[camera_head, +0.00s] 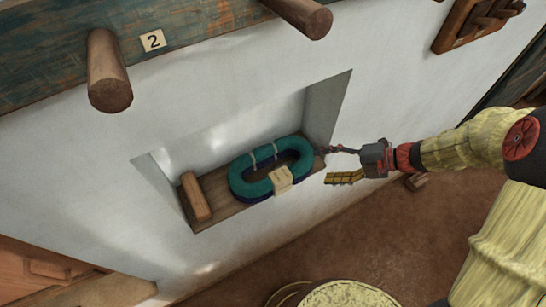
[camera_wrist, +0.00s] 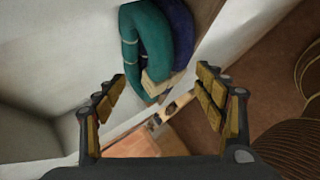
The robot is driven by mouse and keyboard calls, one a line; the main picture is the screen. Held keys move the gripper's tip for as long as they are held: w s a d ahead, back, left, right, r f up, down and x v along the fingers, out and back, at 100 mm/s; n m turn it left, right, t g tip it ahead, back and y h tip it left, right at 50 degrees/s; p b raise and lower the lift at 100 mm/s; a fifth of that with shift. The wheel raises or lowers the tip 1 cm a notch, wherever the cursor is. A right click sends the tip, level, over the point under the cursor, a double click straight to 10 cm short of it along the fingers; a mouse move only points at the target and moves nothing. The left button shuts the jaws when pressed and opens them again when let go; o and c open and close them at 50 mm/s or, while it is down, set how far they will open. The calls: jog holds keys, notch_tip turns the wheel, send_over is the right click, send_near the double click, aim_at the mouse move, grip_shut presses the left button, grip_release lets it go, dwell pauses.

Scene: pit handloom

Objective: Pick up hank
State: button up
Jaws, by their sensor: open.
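The hank (camera_head: 271,168) is an oval coil of teal and dark blue yarn with pale ties and a pale tag. It lies on the wooden floor of a recess (camera_head: 222,212) in the white wall. My gripper (camera_head: 333,165) is open and empty, just right of the hank and apart from it, by the recess's right end. In the wrist view the hank (camera_wrist: 150,45) shows beyond the fingertips, at the top between the two fingers (camera_wrist: 162,82). Its upper end is cut off by that picture's edge.
A small wooden block (camera_head: 195,197) stands at the recess's left end. Two wooden pegs (camera_head: 109,75) (camera_head: 303,17) jut out above, with a plate marked 2 (camera_head: 152,40) between them. The recess's right side wall (camera_head: 328,110) rises close to my gripper. Brown floor (camera_head: 300,245) lies below.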

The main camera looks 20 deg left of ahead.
aim_at(306, 167)
jog(key=x, duration=0.2)
jog(key=shift+a+f, duration=0.2)
jog(key=shift+a, duration=0.15)
jog(key=x, duration=0.5)
jog(key=shift+w+a+r+b, duration=0.1)
jog(key=shift+a+r+b, duration=0.1)
jog(key=shift+b, duration=0.1)
jog(key=c, duration=0.3)
jog(key=c, duration=0.7)
jog(key=shift+d+f, duration=0.1)
jog(key=c, duration=0.8)
grip_shut()
